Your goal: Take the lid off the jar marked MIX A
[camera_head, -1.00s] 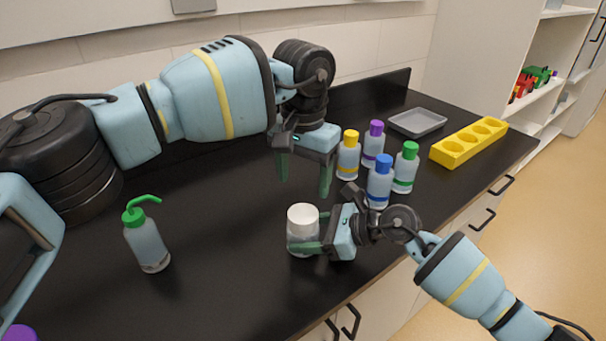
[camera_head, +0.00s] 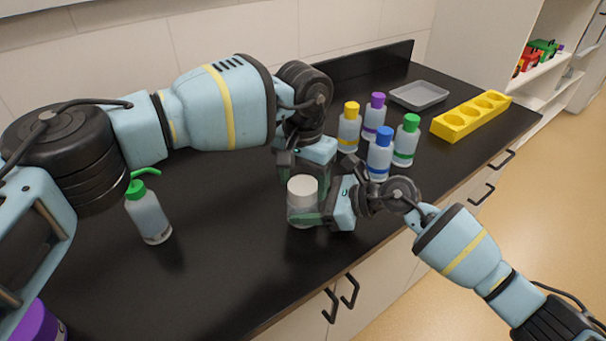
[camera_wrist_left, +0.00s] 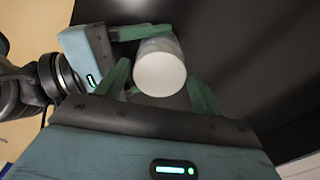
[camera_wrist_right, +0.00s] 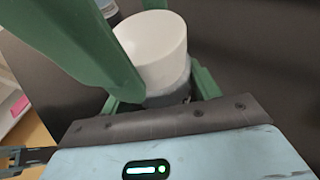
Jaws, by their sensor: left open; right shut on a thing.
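A clear jar (camera_head: 301,212) with a wide white lid (camera_head: 302,187) stands upright on the black bench. No MIX A marking can be read on it. My right gripper (camera_head: 302,217) is shut on the jar's body below the lid, from the right. My left gripper (camera_head: 303,176) points down close behind the jar, its fingertips partly hidden in the head view. In the left wrist view its open fingers lie either side of the white lid (camera_wrist_left: 160,74), with gaps visible. The lid also shows in the right wrist view (camera_wrist_right: 152,48), with a left finger crossing in front.
Bottles with yellow (camera_head: 349,130), purple (camera_head: 375,115), blue (camera_head: 380,157) and green (camera_head: 407,142) caps stand right of the jar. A grey tray (camera_head: 418,95) and yellow rack (camera_head: 471,117) lie beyond. A green-topped wash bottle (camera_head: 148,215) stands left, a purple cap (camera_head: 36,322) at bottom left.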

